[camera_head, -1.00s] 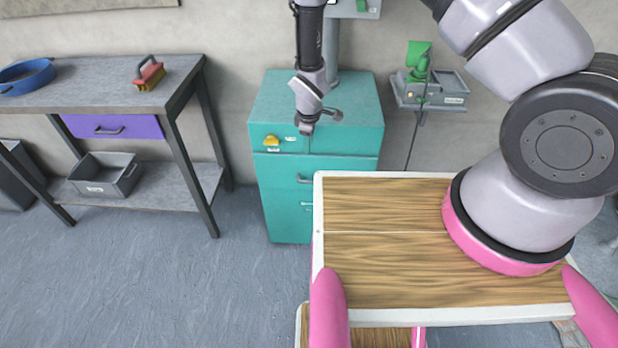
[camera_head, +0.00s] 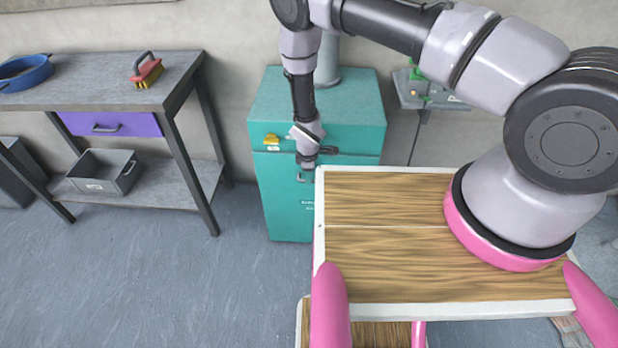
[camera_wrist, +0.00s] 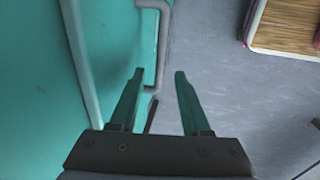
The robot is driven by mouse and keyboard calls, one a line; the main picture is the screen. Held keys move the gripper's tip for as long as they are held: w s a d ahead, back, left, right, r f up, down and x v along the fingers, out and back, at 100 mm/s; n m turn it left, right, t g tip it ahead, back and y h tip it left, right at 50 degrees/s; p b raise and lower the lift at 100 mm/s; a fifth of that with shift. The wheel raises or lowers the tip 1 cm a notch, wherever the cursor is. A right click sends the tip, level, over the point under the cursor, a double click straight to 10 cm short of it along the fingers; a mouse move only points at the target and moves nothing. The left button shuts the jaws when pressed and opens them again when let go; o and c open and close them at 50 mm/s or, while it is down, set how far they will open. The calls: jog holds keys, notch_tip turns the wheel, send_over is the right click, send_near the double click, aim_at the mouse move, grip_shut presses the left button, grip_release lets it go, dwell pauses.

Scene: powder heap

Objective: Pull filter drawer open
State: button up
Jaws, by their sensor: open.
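The teal cabinet (camera_head: 283,215) stands against the wall in the head view, its drawer fronts shut. A grey bar handle (camera_wrist: 163,45) on its front shows in the wrist view. In the head view the handle (camera_head: 300,177) is partly hidden by my gripper (camera_head: 306,164). My gripper is open, close to the cabinet front. In the wrist view its fingers (camera_wrist: 159,75) point toward the handle, and the handle's near end appears between them. I cannot tell whether either finger touches it. No readable label tells me which drawer is the filter drawer.
A yellow object (camera_head: 271,140) is on the cabinet's upper front. A workbench (camera_head: 100,95) with a purple drawer (camera_head: 112,124), brush (camera_head: 146,72) and grey bin (camera_head: 104,172) stands at left. Floor between bench and cabinet is clear.

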jog(key=shift+w+f, duration=0.2)
jog(key=shift+f, duration=0.8)
grip_shut()
dwell(0.8)
